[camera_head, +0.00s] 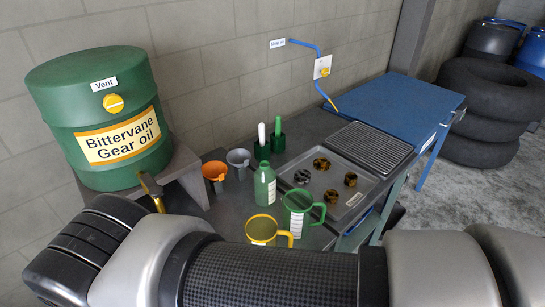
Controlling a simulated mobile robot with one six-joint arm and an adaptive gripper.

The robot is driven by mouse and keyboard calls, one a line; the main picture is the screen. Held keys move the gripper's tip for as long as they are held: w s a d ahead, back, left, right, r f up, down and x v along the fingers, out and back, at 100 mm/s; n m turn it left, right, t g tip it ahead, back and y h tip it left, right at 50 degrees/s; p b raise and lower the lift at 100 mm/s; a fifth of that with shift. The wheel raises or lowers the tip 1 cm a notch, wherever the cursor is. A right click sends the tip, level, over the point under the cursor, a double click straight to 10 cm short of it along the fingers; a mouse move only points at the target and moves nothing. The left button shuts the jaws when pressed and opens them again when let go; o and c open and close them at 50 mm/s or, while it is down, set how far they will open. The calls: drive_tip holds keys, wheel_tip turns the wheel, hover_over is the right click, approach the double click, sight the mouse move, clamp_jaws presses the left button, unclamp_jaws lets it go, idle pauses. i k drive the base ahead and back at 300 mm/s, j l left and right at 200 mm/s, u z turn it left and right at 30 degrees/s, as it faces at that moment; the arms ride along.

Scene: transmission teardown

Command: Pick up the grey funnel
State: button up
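The grey funnel (238,159) stands on the dark bench top, mouth up, just right of an orange funnel (214,172). Its rim and upper body show; the lower part is hard to make out. Links of my arm cross the foreground, but my gripper is not in the picture. Nothing is seen touching the grey funnel.
A green gear oil drum (90,90) stands left on a grey stand. A green bottle (264,184), yellow-rimmed jug (262,230) and green jug (299,212) are right and in front. A tray (352,205) holds several parts.

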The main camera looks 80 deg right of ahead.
sight(240, 158)
drive_tip(key=z, duration=2.15)
drive_tip(key=u, duration=2.85)
drive_tip(key=k+j+z, duration=0.3)
drive_tip(key=i+z, duration=0.1)
drive_tip(key=z, duration=2.3)
